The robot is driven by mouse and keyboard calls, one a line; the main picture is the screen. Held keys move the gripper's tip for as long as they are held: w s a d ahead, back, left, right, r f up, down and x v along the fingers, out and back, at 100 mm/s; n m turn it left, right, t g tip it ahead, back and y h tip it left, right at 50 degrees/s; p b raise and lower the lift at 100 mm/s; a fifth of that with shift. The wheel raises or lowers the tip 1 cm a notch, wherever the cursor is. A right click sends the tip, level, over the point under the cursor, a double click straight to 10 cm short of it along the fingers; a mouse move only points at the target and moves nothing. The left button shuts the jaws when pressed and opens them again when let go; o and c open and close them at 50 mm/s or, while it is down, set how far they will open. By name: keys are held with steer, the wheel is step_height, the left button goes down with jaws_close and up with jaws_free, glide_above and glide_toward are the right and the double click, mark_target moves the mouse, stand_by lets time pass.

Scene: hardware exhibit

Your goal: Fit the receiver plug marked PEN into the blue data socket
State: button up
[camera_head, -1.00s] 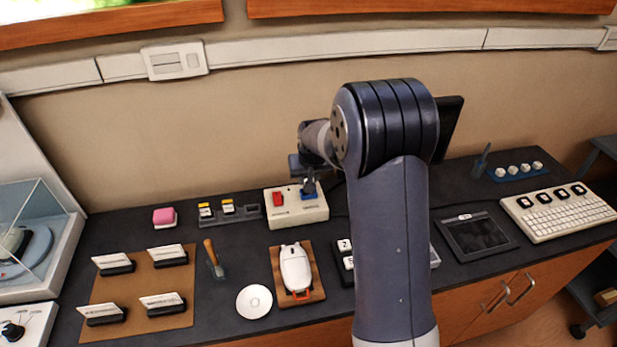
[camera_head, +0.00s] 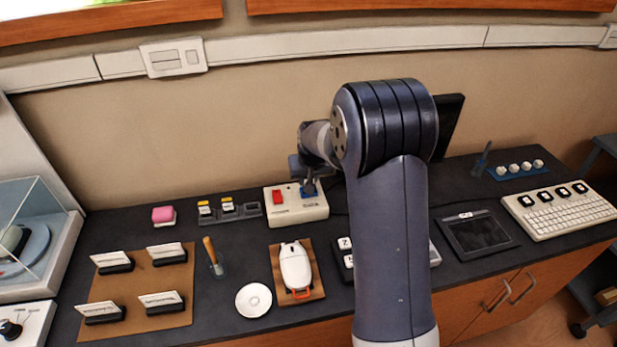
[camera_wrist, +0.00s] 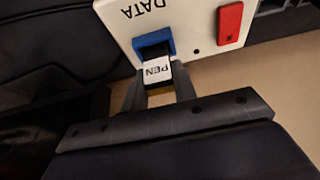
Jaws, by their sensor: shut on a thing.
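The plug marked PEN (camera_wrist: 157,72) shows a white label and a dark front end in the wrist view. My gripper (camera_wrist: 160,88) is shut on it, one finger on each side. The plug's front end is at the mouth of the blue data socket (camera_wrist: 153,41), on the cream box marked DATA. I cannot tell how deep it sits in the socket. In the head view my gripper (camera_head: 309,187) is over the blue socket (camera_head: 309,196) at the right of the cream box (camera_head: 298,213). My arm hides part of the counter.
A red switch (camera_head: 277,197) is beside the socket on the same box. A dark rack (camera_head: 237,214) with yellow-topped plugs stands to its left. A white mouse-shaped device (camera_head: 295,267) lies on a wooden board in front. The wall is close behind.

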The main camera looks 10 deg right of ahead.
steer(key=shift+f+b, duration=0.3)
steer(key=shift+f, duration=0.2)
steer(key=o, duration=1.5)
steer(key=shift+r, duration=0.1)
steer(key=shift+r+p, duration=2.2)
steer(key=shift+r, duration=1.25)
steer(key=shift+f, duration=0.1)
steer(key=shift+f+b, duration=2.15)
steer(key=shift+f, duration=1.2)
